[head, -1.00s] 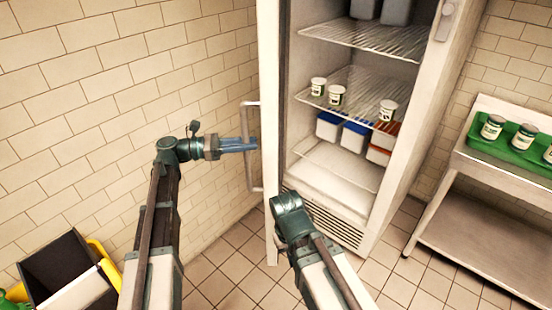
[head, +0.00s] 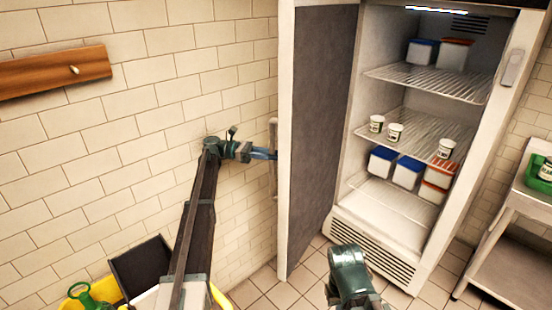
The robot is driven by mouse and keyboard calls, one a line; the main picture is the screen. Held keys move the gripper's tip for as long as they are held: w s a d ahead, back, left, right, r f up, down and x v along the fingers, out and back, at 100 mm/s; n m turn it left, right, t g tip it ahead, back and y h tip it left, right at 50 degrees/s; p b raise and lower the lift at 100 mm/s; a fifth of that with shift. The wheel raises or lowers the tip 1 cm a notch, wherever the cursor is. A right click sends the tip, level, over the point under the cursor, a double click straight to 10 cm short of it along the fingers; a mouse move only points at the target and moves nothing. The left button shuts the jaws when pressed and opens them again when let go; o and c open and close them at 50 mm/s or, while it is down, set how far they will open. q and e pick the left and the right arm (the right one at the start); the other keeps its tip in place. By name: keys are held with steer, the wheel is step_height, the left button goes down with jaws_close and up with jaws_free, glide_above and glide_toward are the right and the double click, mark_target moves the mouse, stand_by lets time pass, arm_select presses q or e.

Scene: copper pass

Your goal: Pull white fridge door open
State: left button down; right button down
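The white fridge door (head: 285,150) stands open on the left of the fridge, with its dark grey inner face (head: 322,120) showing. Its long handle (head: 274,150) is on the door's outer side, facing the tiled wall. My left gripper (head: 268,154) reaches from the left to the handle, its blue fingers at the bar; whether they are closed around it is too small to tell. The white fridge (head: 508,105) is open to view. My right arm ends low in front of the fridge; its gripper fingers are not visible.
Fridge shelves hold white tubs (head: 395,132) and bins with blue and orange lids (head: 408,172). A metal table (head: 525,215) with a green tray (head: 538,178) stands right. A yellow bucket cart (head: 215,296) is at lower left. A wooden rail (head: 50,72) hangs on the left wall.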

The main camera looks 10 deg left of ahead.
arm_select(q)
steer(key=shift+s, duration=0.1)
steer(key=c, duration=0.7)
jaws_free()
steer(key=shift+r, duration=0.15)
